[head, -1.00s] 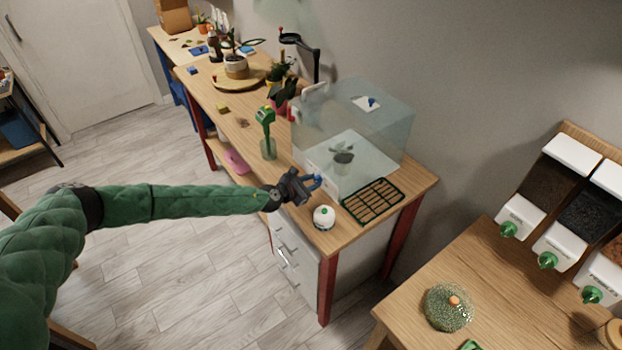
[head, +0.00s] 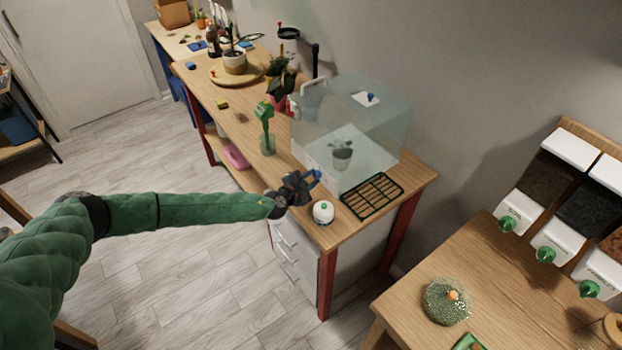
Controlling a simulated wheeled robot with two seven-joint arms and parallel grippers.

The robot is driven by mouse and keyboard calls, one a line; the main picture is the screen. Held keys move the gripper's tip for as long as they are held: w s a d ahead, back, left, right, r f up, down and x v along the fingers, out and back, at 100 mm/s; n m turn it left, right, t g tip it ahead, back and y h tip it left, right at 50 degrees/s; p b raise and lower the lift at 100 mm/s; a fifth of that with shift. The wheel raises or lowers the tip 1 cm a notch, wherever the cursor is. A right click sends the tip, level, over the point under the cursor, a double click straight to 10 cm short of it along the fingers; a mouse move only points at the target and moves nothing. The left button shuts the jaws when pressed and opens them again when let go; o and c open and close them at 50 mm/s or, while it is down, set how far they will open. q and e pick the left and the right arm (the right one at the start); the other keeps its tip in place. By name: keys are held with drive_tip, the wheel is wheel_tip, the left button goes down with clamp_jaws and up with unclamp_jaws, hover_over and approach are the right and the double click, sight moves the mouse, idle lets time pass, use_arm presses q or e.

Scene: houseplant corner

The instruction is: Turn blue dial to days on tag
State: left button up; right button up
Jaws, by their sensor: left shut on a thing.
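My left gripper (head: 308,183) is at the front lower corner of the clear tank (head: 375,130), above the bench edge. It is shut on a small blue part, which I take to be the blue dial (head: 317,174); the jaws partly cover it. Its markings and setting are too small to read. A pale panel shows on the tank front just beyond the gripper, but no writing is legible. A potted plant (head: 342,156) stands inside the tank. My right gripper is not in view.
A white round device with a green top (head: 323,212) stands close to the gripper. A dark green grid tray (head: 372,195) lies to its right. A green-headed tool (head: 265,112) stands behind in a glass. A white plate with a blue knob (head: 367,98) is on the tank lid.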

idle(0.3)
use_arm(q)
drive_tip(key=o, duration=1)
drive_tip(key=shift+s+a, duration=0.3)
drive_tip(key=shift+s, duration=0.05)
drive_tip(key=b+v, duration=0.2)
drive_tip(key=v, duration=0.3)
drive_tip(key=shift+s+a+b, duration=0.1)
drive_tip(key=shift+s+b, duration=0.05)
drive_tip(key=shift+b, duration=0.15)
drive_tip(key=shift+s+a+r, duration=0.25)
drive_tip(key=shift+s+a, duration=0.15)
drive_tip(key=shift+s, duration=0.15)
